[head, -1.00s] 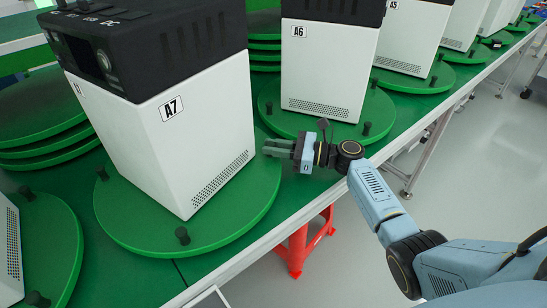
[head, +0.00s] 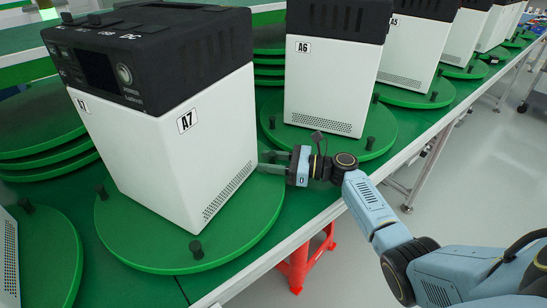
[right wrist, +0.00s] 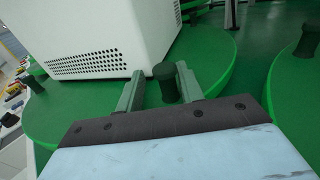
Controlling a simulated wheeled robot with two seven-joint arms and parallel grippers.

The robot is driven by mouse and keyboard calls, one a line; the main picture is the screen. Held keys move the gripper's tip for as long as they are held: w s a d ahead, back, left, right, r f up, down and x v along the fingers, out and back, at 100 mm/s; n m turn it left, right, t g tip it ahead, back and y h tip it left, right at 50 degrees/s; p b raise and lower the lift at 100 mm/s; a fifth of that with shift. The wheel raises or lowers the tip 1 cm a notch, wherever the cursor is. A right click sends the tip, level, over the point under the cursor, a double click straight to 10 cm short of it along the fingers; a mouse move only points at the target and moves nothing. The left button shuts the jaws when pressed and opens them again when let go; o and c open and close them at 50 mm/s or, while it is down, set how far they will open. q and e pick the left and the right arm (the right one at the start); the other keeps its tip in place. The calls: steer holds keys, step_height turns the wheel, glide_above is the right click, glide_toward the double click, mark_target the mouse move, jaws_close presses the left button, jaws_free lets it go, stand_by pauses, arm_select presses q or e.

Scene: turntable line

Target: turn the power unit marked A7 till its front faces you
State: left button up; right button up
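The power unit A7 (head: 190,150) is a white box with a black top, upright on a round green turntable (head: 150,245). Its front, with a dark screen and a knob, faces left and partly toward me in the head view. The A7 label is on the side at right of the front. My right gripper (head: 272,163) is at the turntable's right edge. In the right wrist view its open fingers (right wrist: 160,85) stand either side of a black peg (right wrist: 166,85) on the turntable. I cannot tell whether they touch it. My left gripper is out of view.
Another turntable (head: 55,255) is at lower left. Stacked green discs (head: 50,165) lie behind A7. A red support (head: 300,260) is below.

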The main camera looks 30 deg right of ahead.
steer(key=shift+s+d+r, duration=0.15)
steer(key=shift+d+r, duration=0.15)
steer(key=shift+d, duration=0.3)
steer(key=v, duration=0.6)
steer(key=p+v, duration=0.1)
steer(key=v, duration=0.5)
steer(key=shift+s+d+f+p, duration=0.2)
steer(key=shift+s+p, duration=0.1)
steer(key=shift+s, duration=0.05)
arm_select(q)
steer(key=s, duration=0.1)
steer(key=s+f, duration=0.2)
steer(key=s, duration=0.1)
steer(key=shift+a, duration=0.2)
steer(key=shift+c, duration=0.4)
